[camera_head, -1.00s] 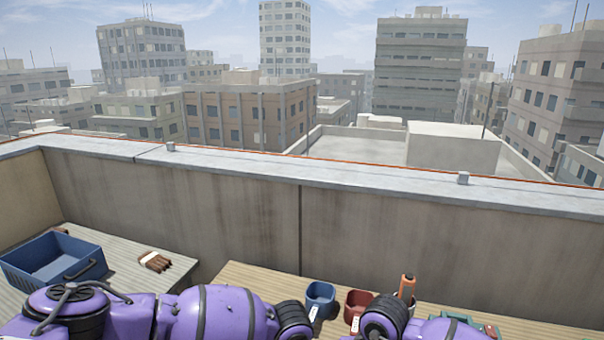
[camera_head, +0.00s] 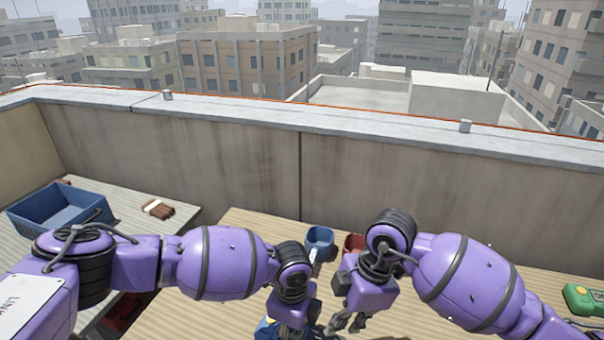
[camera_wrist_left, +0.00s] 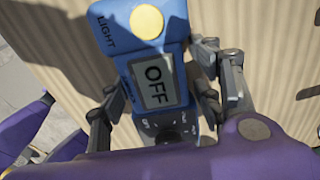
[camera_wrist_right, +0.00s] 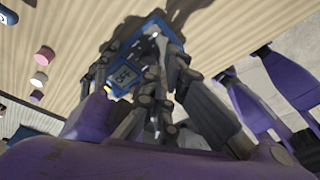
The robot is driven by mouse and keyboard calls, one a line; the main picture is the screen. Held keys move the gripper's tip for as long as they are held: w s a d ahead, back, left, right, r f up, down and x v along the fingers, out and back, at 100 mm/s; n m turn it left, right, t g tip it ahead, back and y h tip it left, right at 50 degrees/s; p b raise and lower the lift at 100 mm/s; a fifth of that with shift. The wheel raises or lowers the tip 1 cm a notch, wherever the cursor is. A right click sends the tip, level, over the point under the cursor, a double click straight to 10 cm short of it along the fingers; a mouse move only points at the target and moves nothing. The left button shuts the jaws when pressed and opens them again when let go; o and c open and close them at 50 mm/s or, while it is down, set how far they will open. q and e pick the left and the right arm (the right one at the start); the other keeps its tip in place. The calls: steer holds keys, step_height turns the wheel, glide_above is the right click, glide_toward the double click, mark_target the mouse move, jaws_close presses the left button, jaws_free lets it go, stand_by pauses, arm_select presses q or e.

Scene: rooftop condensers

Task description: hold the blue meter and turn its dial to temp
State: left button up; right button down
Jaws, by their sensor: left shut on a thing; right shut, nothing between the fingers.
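The blue meter (camera_wrist_left: 128,62) fills the middle of the left wrist view, with a yellow LIGHT button and a display reading OFF. Its dark dial (camera_wrist_left: 168,137) shows below the display, partly hidden by my wrist. My left gripper (camera_wrist_left: 165,98) is shut on the meter, a finger on each side. In the head view only a bit of the meter (camera_head: 267,329) shows at the bottom edge. My right gripper (camera_head: 346,323) is shut and empty, just right of the meter. In the right wrist view its fingers overlap the meter (camera_wrist_right: 120,74); I cannot tell whether they touch it.
A blue cup (camera_head: 319,240) and a partly hidden red cup (camera_head: 352,243) stand on the wooden table (camera_head: 240,222). A green device (camera_head: 584,299) lies at the right. A blue crate (camera_head: 50,222) and a brush (camera_head: 158,208) are on the left table. A wall closes the back.

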steer(key=shift+f, duration=0.1)
steer(key=shift+w+a+f, duration=0.15)
steer(key=shift+w+f, duration=0.3)
steer(key=shift+f, duration=0.55)
steer(key=shift+w+a+f, duration=0.15)
steer(key=shift+w+f, duration=0.25)
steer(key=shift+f, duration=0.65)
steer(key=shift+w+a+f, duration=0.15)
steer(key=shift+w+f, duration=0.3)
steer(key=shift+f, duration=0.55)
